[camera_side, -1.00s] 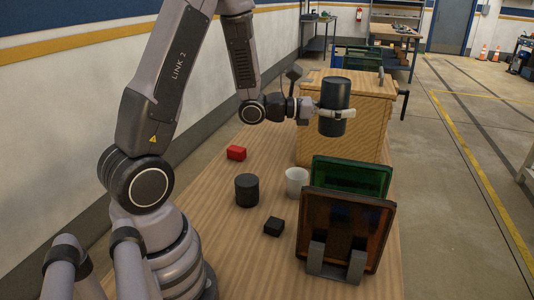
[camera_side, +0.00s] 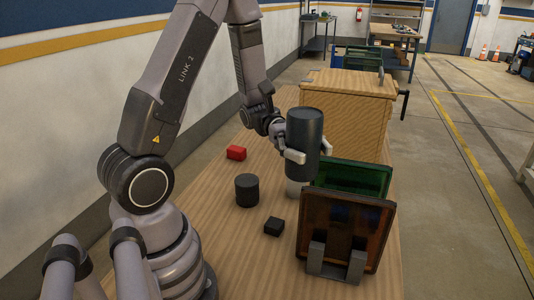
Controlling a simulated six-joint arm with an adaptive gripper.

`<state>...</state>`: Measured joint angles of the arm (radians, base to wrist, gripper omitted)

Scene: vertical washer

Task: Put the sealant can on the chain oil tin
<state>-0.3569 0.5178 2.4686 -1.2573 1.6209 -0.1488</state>
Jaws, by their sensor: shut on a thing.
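The sealant can appears to be the tall dark grey cylinder (camera_side: 304,128), upright in my gripper (camera_side: 311,152). The pale fingers are shut around its lower part. The can is over a short white cylinder (camera_side: 294,187) on the table and hides its top; whether the two touch cannot be told. A short, wide dark cylinder (camera_side: 247,190) stands on the table to the left. No label can be read, so I cannot tell whether the white or the dark cylinder is the chain oil tin.
A green panel (camera_side: 353,178) and an amber panel (camera_side: 345,225) stand in a grey rack (camera_side: 336,262) just right of the white cylinder. A wooden box (camera_side: 352,110) is behind. A red block (camera_side: 236,153) and black block (camera_side: 274,226) lie on the table (camera_side: 228,240).

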